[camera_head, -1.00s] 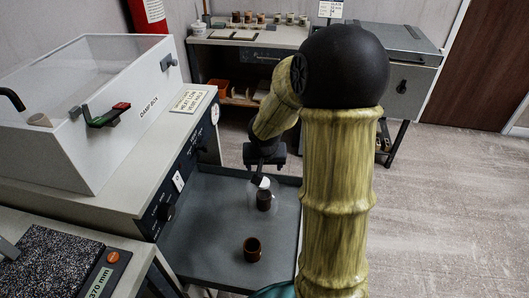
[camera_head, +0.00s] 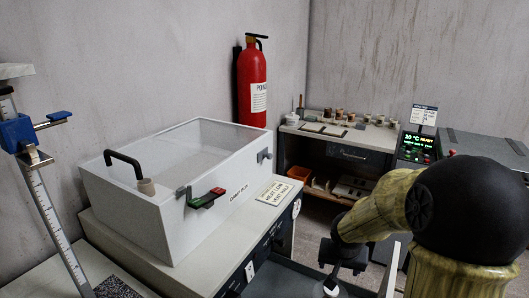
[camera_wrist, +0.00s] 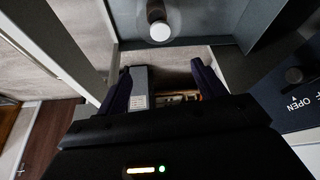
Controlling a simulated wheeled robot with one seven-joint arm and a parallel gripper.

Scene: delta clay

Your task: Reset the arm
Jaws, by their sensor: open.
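My arm (camera_head: 380,215) reaches in from the lower right of the head view, bent at a large black joint. My gripper (camera_head: 338,268) hangs low over the tray (camera_head: 290,283) at the picture's bottom edge. In the wrist view my gripper (camera_wrist: 163,78) has its two dark fingers spread wide, with nothing between them. A small dark cup with a pale round end (camera_wrist: 159,30) shows beyond the fingertips, apart from them. Most of the tray is cut off in the head view.
A clear-topped white box (camera_head: 160,215) with a black handle stands on the left bench. A red fire extinguisher (camera_head: 252,85) is on the wall. A back bench (camera_head: 345,135) holds several small cups, beside a green-lit display (camera_head: 416,147). A blue-clamped ruler stand (camera_head: 45,190) is far left.

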